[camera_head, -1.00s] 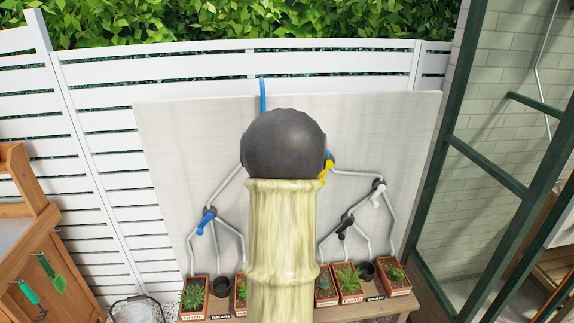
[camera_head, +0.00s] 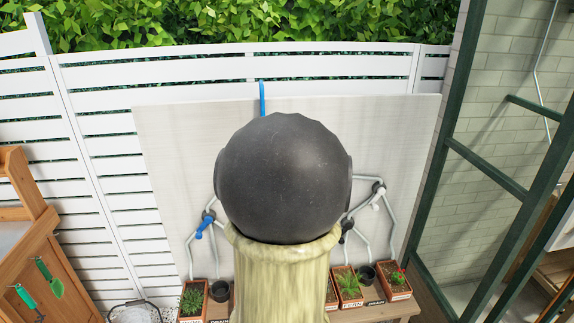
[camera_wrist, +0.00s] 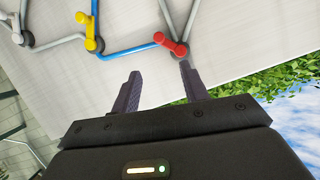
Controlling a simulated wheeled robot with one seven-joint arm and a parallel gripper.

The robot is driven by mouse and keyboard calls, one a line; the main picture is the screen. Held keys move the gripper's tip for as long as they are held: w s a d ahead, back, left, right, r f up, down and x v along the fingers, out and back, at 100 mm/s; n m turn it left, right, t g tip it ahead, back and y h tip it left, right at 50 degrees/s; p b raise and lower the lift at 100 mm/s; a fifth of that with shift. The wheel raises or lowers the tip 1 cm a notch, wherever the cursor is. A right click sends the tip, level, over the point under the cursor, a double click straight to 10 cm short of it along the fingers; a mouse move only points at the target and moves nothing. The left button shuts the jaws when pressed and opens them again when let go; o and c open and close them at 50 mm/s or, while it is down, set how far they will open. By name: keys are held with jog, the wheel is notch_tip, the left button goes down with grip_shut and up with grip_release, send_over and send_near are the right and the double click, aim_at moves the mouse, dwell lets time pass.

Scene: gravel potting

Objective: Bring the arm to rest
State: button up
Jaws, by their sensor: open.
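My gripper (camera_wrist: 160,88) shows in the wrist view with its two dark fingers apart and nothing between them. It faces the pale panel (camera_wrist: 115,60), near a red valve handle (camera_wrist: 171,44) that appears beyond the fingertips. I cannot tell the exact gap to the panel. In the head view my own arm, a dark round joint above a pale yellow link, fills the middle and hides my gripper and the centre of the panel (camera_head: 180,140).
The panel carries grey pipes, a blue handle (camera_head: 204,227) and a white handle (camera_head: 378,201). A yellow handle (camera_wrist: 84,19) shows in the wrist view. Potted plants (camera_head: 349,285) stand on a wooden bench below. A green-framed glasshouse (camera_head: 480,168) is at right, wooden furniture (camera_head: 25,225) at left.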

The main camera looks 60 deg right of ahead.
dwell(0.4)
jog(key=w+a+f+n+g+y, duration=0.1)
jog(key=w+a+f+y, duration=0.15)
jog(key=a, duration=0.45)
jog(key=w+a+f+n+y, duration=0.1)
jog(key=w+a+f+n, duration=0.1)
jog(key=w+a+f, duration=0.3)
jog(key=w+a+f+n+g+y, duration=0.1)
jog(key=a+f, duration=0.1)
jog(key=a, duration=0.6)
jog(key=s+a+f+n+g+y, duration=0.1)
jog(key=s+a+f+n, duration=0.1)
jog(key=a, duration=0.6)
jog(key=s+a+f+n+g+y, duration=0.2)
jog(key=s+a+f, duration=0.1)
jog(key=a, duration=0.5)
jog(key=s+a+f+n+g+y, duration=0.2)
jog(key=s+a+f+n, duration=0.1)
jog(key=a, duration=0.5)
jog(key=shift+s+f, duration=0.15)
jog(key=shift+f, duration=0.55)
jog(key=shift+c, duration=0.8)
